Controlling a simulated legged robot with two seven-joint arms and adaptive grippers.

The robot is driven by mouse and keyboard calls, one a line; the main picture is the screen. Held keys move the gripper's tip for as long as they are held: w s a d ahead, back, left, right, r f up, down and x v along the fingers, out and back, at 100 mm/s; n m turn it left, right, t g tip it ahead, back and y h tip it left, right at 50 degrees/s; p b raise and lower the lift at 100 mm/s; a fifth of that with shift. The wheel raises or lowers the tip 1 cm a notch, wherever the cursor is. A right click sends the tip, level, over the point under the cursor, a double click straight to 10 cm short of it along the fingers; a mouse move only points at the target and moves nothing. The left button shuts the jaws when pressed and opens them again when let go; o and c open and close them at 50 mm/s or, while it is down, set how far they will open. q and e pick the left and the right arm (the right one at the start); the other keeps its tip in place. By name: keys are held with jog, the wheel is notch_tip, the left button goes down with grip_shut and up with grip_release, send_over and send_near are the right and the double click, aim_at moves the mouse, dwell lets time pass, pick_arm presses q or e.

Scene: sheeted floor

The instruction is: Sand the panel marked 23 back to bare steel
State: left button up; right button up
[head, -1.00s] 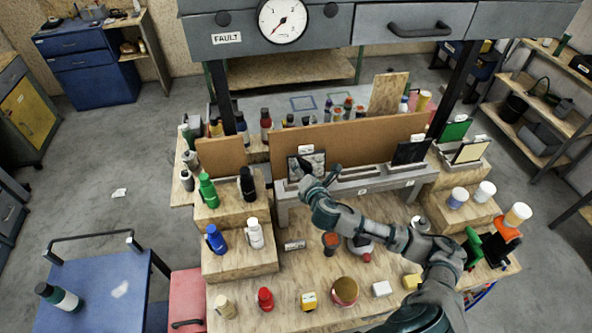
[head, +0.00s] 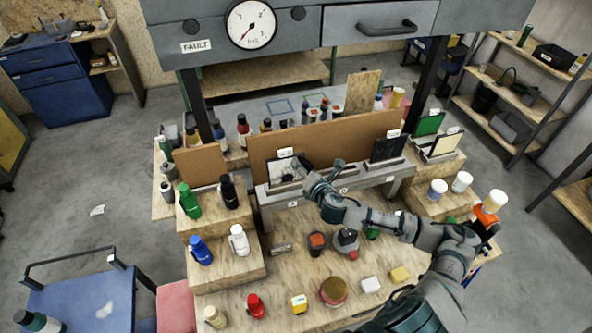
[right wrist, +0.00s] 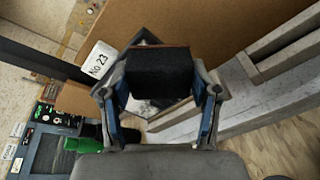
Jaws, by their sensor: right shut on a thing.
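The panel marked 23 (head: 281,178) stands in a slot on the grey rack (head: 375,181), with a white tag above it. In the right wrist view the tag (right wrist: 98,62) reads "No 23". Only pieces of that panel's face show there, dark with a grey, shiny patch. My right gripper (right wrist: 158,85) is shut on a dark block (right wrist: 158,76) with a reddish-brown edge. The block covers most of the panel in that view; I cannot tell whether they touch. In the head view my right gripper (head: 322,174) is at the panel's right side. My left gripper is not in view.
A brown board (head: 330,138) stands behind the rack. Bottles, including a green one (head: 189,200), stand on wooden steps at left. Jars and small blocks, such as a yellow block (head: 400,274), are on the bench front.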

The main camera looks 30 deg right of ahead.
jog(key=shift+s+d, duration=0.15)
jog(key=shift+d, duration=0.5)
jog(key=shift+s, duration=0.1)
jog(key=shift+s+a, duration=0.15)
jog(key=shift+s, duration=0.1)
jog(key=shift+a+v, duration=0.15)
jog(key=shift+v, duration=1.15)
jog(key=shift+a+v, duration=0.1)
jog(key=shift+v, duration=1.2)
jog(key=shift+s+f, duration=0.1)
jog(key=shift+f, duration=0.15)
jog(key=v, duration=0.3)
jog(key=shift+a, duration=0.15)
